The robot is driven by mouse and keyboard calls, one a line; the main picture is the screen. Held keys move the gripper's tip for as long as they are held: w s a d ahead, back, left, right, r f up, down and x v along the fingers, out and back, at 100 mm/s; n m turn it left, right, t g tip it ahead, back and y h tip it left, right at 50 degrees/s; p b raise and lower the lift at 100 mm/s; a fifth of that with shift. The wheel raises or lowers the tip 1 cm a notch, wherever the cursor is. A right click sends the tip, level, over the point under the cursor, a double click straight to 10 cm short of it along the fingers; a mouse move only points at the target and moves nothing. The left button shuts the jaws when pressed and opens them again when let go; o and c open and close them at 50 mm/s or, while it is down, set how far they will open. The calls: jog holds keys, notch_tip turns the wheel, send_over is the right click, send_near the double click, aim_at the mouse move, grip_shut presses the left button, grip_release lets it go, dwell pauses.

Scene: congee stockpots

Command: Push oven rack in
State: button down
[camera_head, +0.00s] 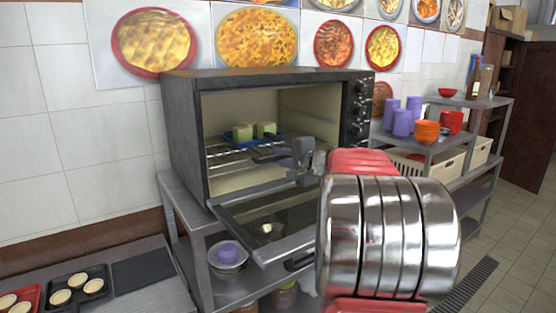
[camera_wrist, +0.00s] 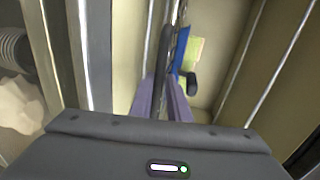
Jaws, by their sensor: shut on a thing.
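The black oven (camera_head: 180,140) stands with its glass door (camera_head: 262,222) folded down and open. The wire oven rack (camera_head: 222,158) is inside the cavity, its front part near the opening. A blue tray with green-yellow food (camera_head: 243,134) rests on the rack; it shows in part in the wrist view (camera_wrist: 194,55). My gripper (camera_head: 282,156) is at the oven's opening, in front of the food. In the wrist view its purple fingers (camera_wrist: 162,88) are shut on the rack, on either side of a dark bar. My arm hides the rack's right front corner.
A metal stand (camera_head: 185,205) bears the oven, with a bowl (camera_head: 228,257) on its lower shelf. Purple cups (camera_head: 402,122) and orange bowls (camera_head: 426,132) stand on a table at right. A dark tray of small tarts (camera_head: 77,288) lies at lower left. The open door juts out below my gripper.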

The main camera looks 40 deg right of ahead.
jog(key=shift+d+f, duration=0.15)
jog(key=shift+f, duration=0.35)
jog(key=c, duration=1.8)
grip_release()
jog(key=shift+w, duration=0.15)
jog(key=shift+r, duration=0.1)
jog(key=shift+r, duration=0.15)
jog(key=v, duration=1.3)
jog(key=shift+s, duration=0.4)
